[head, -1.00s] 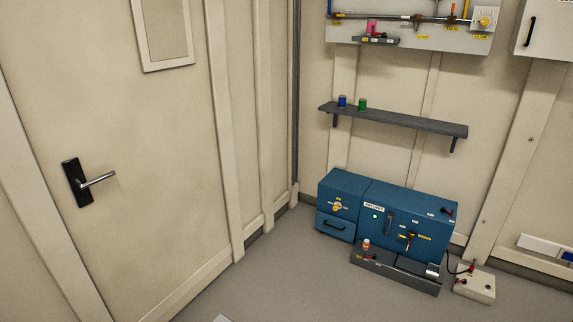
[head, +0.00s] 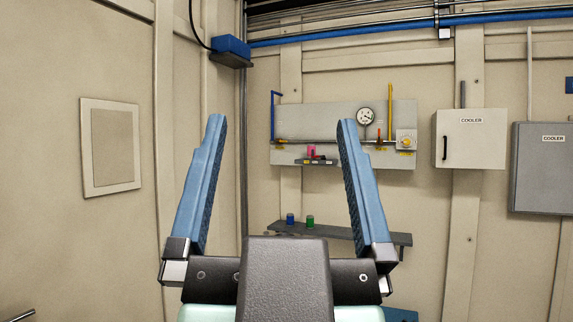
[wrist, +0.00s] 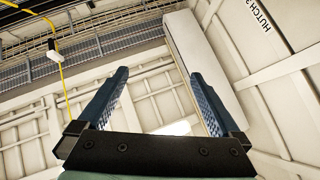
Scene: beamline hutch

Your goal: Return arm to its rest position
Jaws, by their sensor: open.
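My gripper (head: 278,125) stands upright in the middle of the head view, its two blue fingers pointing up and spread wide apart. Nothing is between the fingers. The wrist view also shows my gripper (wrist: 160,92) with both fingers apart and empty, against the upper walls and ceiling of the hutch. The gripper touches nothing in either view.
Behind the gripper, a wall panel (head: 340,118) carries pipes and a gauge (head: 366,116). Below it a shelf (head: 345,232) holds a blue jar (head: 290,219) and a green jar (head: 310,220). A white cooler box (head: 470,138) and a grey one (head: 542,168) hang at the right.

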